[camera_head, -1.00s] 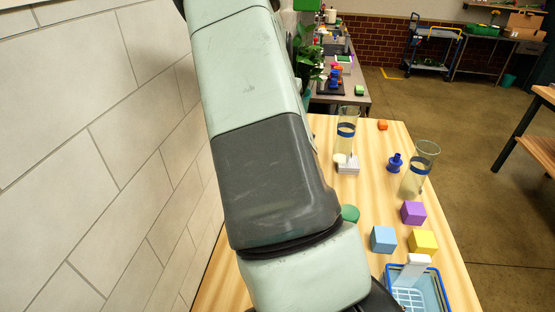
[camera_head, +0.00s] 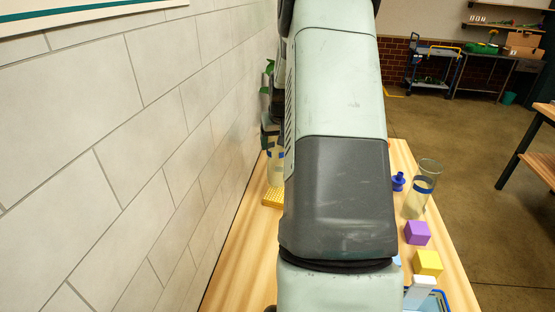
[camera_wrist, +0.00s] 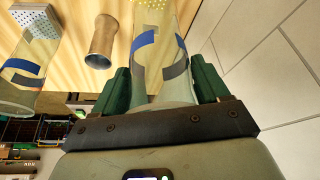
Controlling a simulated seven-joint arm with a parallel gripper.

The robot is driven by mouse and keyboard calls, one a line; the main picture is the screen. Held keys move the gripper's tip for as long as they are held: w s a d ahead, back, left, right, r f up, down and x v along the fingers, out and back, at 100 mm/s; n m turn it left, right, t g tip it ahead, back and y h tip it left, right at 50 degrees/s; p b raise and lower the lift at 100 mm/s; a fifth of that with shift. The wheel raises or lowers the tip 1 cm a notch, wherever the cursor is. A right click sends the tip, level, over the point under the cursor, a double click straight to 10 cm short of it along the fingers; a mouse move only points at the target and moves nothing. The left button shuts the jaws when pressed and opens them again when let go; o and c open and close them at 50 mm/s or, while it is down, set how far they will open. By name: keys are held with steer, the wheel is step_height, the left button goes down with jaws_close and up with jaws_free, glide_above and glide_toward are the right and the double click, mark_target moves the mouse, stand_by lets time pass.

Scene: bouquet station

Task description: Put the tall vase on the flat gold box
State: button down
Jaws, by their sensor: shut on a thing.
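My gripper (camera_wrist: 161,88) is shut on a clear glass vase with a blue band and a grey band (camera_wrist: 160,62), taken as the tall vase. Its upper part, left of my arm, shows in the head view (camera_head: 276,165). The flat gold box (camera_head: 272,198) lies on the table near the wall, below the vase. A perforated yellow surface of the box shows at the vase's far end in the wrist view (camera_wrist: 152,4). I cannot tell whether the vase touches it.
A further glass vase (camera_head: 420,192), purple cube (camera_head: 417,233), yellow cube (camera_head: 427,262) and blue stopper-like piece (camera_head: 398,181) are at right. The tiled wall (camera_head: 150,130) is close.

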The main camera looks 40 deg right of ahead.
steer(key=shift+f, duration=2.3)
jaws_free()
steer(key=v, duration=1.2)
